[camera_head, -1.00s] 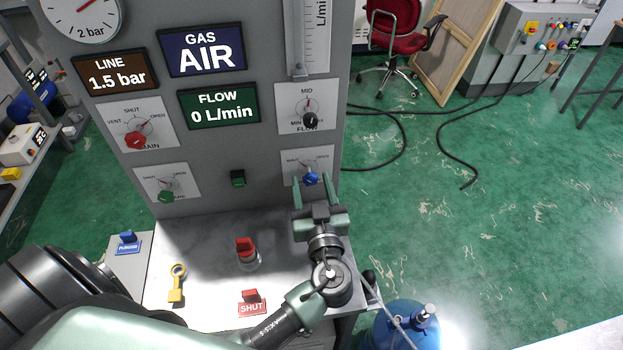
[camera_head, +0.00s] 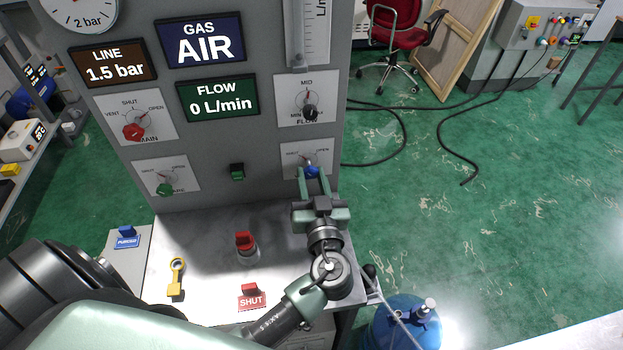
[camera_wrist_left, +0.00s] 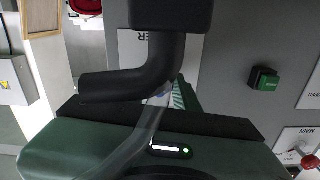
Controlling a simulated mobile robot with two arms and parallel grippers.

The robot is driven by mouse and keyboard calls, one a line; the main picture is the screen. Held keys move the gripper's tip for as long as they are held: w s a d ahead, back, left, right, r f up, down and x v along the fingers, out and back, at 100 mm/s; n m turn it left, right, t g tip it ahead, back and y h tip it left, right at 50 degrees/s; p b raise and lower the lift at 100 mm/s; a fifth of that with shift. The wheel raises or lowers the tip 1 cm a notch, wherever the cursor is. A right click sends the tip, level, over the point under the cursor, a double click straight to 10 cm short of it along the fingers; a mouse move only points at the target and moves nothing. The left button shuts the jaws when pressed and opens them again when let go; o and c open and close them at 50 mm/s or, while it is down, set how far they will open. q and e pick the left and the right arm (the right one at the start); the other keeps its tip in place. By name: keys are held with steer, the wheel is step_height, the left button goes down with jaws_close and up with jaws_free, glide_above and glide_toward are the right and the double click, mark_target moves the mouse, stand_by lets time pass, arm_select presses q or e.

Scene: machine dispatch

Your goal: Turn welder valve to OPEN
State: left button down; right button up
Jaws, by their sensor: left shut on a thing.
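The welder valve is a blue knob (camera_head: 311,172) on a white plate (camera_head: 293,160) at the lower right of the grey panel. Its printed dial reads SHUT at the left and OPEN at the right. My left gripper (camera_head: 312,178) reaches up from below, its green fingers shut on the blue knob. The fingers partly cover the knob and the plate's lower part. In the left wrist view the plate (camera_wrist_left: 141,43) shows letters ending in "ER", and dark gripper parts hide the knob. My right gripper is not in view.
A black flow knob (camera_head: 310,112) sits just above the welder valve. A green button (camera_head: 237,171), a green knob (camera_head: 165,189) and a red main knob (camera_head: 132,132) are further left. The metal shelf below bears a red knob (camera_head: 245,241), a SHUT block (camera_head: 251,297) and a yellow key-like piece (camera_head: 177,277).

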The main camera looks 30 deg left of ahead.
arm_select(q)
steer(key=m+b, duration=0.1)
steer(key=m, duration=0.2)
steer(key=shift+f, duration=0.1)
steer(key=m, duration=0.4)
steer(key=shift+b, duration=0.4)
steer(key=m, duration=0.4)
steer(key=shift+r+m+p, duration=0.2)
steer(key=shift+m+p, duration=0.1)
steer(key=shift+p, duration=0.05)
steer(key=m+p, duration=0.1)
steer(key=m, duration=0.3)
steer(key=shift+m, duration=0.4)
steer(key=shift+p, duration=0.3)
steer(key=c, duration=1.1)
jaws_free()
steer(key=shift+o, duration=0.2)
